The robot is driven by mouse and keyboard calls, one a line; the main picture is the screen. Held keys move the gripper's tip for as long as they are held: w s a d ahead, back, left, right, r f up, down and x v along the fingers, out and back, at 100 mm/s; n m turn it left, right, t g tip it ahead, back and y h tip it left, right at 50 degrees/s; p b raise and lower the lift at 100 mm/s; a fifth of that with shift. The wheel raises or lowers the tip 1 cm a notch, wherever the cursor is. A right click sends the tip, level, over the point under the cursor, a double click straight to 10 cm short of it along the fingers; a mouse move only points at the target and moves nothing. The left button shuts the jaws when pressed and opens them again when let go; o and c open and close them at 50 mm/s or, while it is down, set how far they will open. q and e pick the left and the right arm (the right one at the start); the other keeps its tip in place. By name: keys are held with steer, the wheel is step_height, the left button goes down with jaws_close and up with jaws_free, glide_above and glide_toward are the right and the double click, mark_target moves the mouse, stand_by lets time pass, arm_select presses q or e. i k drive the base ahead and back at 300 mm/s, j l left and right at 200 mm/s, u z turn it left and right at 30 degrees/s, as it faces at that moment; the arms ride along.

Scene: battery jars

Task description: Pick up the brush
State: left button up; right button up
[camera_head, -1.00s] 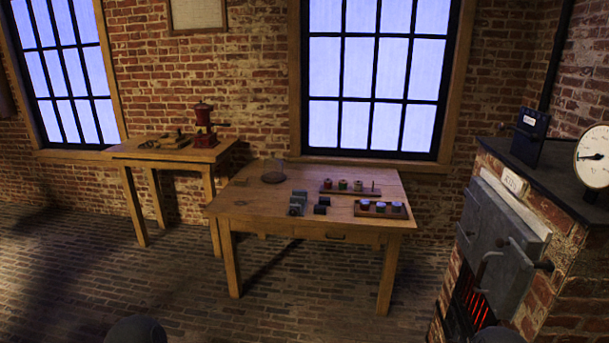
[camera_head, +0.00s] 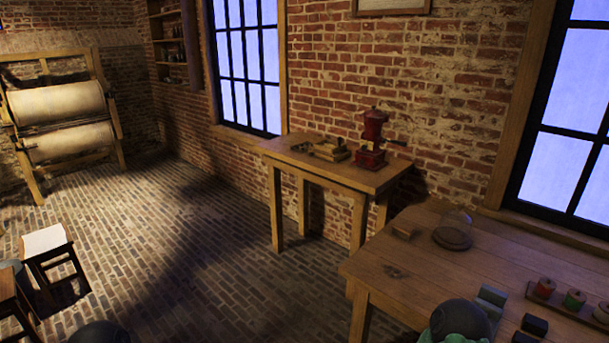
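I cannot make out a brush for certain. A small brown block (camera_head: 404,231) lies on the near wooden table at its back left; it is too small to tell whether it is a brush. On the smaller table by the wall, a wooden piece with small parts (camera_head: 322,150) lies left of a red hand-cranked grinder (camera_head: 372,138); its details are unclear. Neither gripper shows. Only dark rounded parts, seemingly of my arms, show at the bottom edge.
The near table (camera_head: 400,268) also bears a round dark base under a glass dome (camera_head: 453,238), grey blocks (camera_head: 490,298) and a rack of spools (camera_head: 570,305). The smaller table (camera_head: 385,180) stands behind it. A roller machine (camera_head: 58,105) and stools (camera_head: 48,240) stand left; brick floor between is clear.

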mark_target(405, 232)
steer(key=i+u, duration=0.45)
steer(key=i, duration=1.35)
